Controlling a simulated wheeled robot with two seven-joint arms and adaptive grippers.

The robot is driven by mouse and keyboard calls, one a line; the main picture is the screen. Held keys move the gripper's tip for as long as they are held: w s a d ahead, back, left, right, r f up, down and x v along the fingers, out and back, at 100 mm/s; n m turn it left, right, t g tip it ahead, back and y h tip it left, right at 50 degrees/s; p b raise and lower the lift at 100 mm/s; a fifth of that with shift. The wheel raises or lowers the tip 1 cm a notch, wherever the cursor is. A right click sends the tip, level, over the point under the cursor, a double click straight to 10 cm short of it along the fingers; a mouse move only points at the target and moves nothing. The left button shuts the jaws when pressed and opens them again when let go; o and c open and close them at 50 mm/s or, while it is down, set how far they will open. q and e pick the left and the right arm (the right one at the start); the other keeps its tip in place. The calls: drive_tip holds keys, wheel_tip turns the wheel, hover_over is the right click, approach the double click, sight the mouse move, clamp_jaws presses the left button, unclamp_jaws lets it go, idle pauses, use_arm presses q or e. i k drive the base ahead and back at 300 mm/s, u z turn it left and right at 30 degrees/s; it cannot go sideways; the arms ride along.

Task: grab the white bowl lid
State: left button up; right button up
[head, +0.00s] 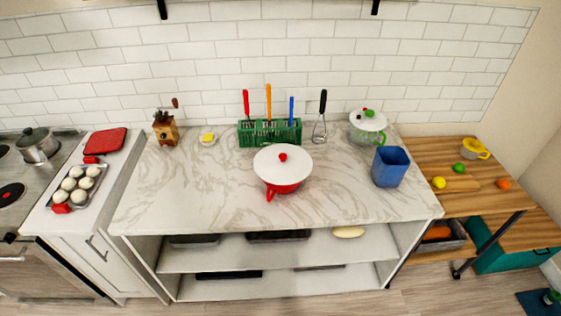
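A round white lid (283,164) with a small red knob lies on a red bowl (286,187) with a red handle, in the middle of the marble counter (210,195). The lid hides the inside of the bowl. A second white lid (368,120) with a green knob and a red spot lies on a pale, greenish bowl (366,135) at the back right of the counter. Neither of my grippers shows in the head view.
A green rack (269,133) with colored-handled utensils stands behind the red bowl. A blue container (389,167) stands to its right. The counter's front left is clear.

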sight(279, 164)
drive_tip(key=z, duration=1.45)
drive_tip(key=i, duration=1.35)
drive_tip(key=u, duration=2.8)
